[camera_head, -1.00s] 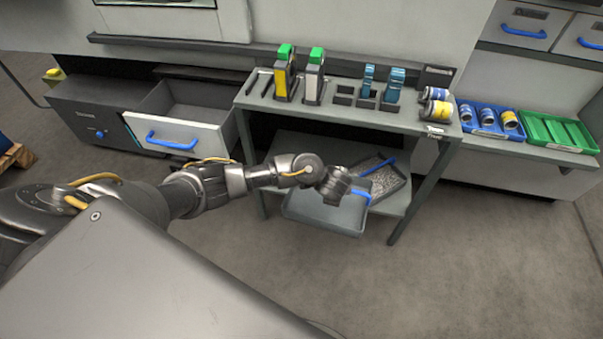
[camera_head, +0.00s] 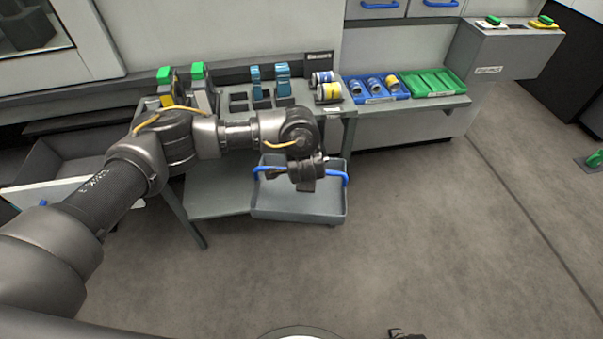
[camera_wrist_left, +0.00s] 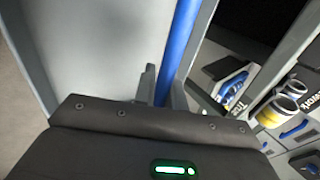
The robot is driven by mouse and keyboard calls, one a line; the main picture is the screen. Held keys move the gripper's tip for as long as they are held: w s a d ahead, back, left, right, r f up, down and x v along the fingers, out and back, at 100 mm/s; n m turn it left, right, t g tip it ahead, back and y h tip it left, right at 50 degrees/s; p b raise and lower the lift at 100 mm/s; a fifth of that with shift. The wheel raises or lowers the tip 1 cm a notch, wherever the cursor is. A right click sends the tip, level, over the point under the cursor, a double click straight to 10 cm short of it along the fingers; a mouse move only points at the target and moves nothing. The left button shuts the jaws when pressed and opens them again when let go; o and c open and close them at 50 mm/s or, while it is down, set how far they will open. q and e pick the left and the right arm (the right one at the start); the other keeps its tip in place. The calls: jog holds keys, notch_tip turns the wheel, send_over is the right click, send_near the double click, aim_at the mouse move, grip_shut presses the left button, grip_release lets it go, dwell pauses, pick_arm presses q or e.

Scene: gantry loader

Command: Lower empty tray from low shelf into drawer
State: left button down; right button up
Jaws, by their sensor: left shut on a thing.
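My left gripper (camera_head: 305,180) is shut on the handle bar. In the left wrist view the gripper's fingers (camera_wrist_left: 162,88) are at the blue bar (camera_wrist_left: 183,45), with the grey tray (camera_wrist_left: 95,50) beside it. The open drawer (camera_head: 70,190) is at the left edge, partly hidden by my left arm. Only a small dark part, possibly my right gripper (camera_head: 405,334), shows at the bottom edge.
A blue tray (camera_head: 375,88) with cans and a green tray (camera_head: 434,82) are on a ledge to the right.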

pick_arm(q)
jog(key=shift+m+h, duration=0.3)
jog(key=shift+m, duration=0.3)
jog(key=s+d+r, duration=0.1)
jog(key=d+r, duration=0.1)
jog(key=s+d+r, duration=0.1)
jog(key=d+r, duration=0.1)
jog(key=s+d+r, duration=0.1)
jog(key=d+r, duration=0.1)
jog(key=shift+s, duration=0.25)
send_near(331, 172)
jog(key=s, duration=0.2)
jog(key=s+a+r+n+y, duration=0.1)
jog(key=s+a+n+y, duration=0.1)
jog(key=a+n, duration=0.1)
jog(key=s+a+r+n+g+y, duration=0.1)
jog(key=a+r+n+g+y, duration=0.1)
jog(key=a+r+n, duration=0.4)
jog(key=a+r+n+g+y, duration=0.2)
jog(key=a+r+n, duration=0.4)
jog(key=a, duration=0.9)
notch_tip(331, 172, up, 3)
jog(key=shift+s+a+r+n+g+y, duration=0.1)
jog(key=shift+s+a+n+g+y, duration=0.3)
jog(key=shift+y, duration=0.2)
